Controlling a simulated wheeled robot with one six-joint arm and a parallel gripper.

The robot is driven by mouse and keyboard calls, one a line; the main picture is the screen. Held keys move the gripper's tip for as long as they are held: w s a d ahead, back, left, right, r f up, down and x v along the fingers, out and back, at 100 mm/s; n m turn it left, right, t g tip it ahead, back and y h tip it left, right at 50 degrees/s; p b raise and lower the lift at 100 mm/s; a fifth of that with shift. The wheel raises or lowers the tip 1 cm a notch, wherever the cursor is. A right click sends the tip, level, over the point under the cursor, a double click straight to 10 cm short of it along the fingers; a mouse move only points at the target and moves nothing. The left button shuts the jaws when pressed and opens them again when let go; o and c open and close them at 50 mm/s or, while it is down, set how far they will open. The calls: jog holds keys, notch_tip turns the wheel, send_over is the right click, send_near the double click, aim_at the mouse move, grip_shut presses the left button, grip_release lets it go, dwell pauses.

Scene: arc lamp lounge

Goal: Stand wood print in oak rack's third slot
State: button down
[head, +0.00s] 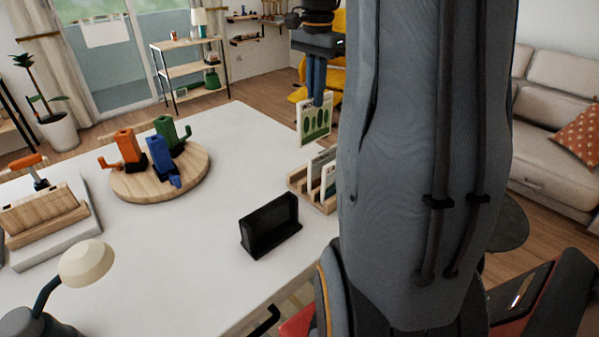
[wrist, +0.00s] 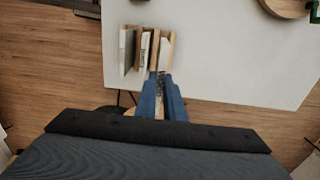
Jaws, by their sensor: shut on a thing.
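The wood print (head: 314,122), a pale card with dark green leaf shapes and lettering along its top, hangs upright below my gripper (head: 318,101). The blue fingers are shut on its top edge. The oak rack (head: 299,183) stands on the white table's right side, with other prints (head: 318,165) upright in it. In the head view the held print is above and beyond the rack, apart from the table. My arm hides the rack's right end. In the wrist view the fingers (wrist: 162,88) point toward the rack (wrist: 138,72); which slot is free I cannot tell.
A black holder (head: 270,226) stands on the white table (head: 220,245) near the rack. A round board (head: 195,180) with orange, blue and green mug-like objects is further left. A wooden block on a grey base and a lamp (head: 88,262) are at the left. The table middle is clear.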

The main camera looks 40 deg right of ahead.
jog(key=f, duration=0.5)
jog(key=f+p, duration=0.1)
jog(key=f, duration=0.2)
jog(key=shift+w+f, duration=0.3)
jog(key=shift+f+p, duration=0.65)
jog(key=shift+f, duration=1.9)
jog(key=c, duration=1.9)
grip_release()
jog(key=shift+o, duration=0.2)
jog(key=shift+r, duration=0.1)
notch_tip(320, 180, up, 12)
jog(key=b, duration=0.4)
send_over(312, 139)
jog(key=w+d, duration=0.1)
jog(key=shift+w+d+r, duration=0.15)
jog(key=shift+w, duration=0.05)
jog(key=shift+s, duration=0.1)
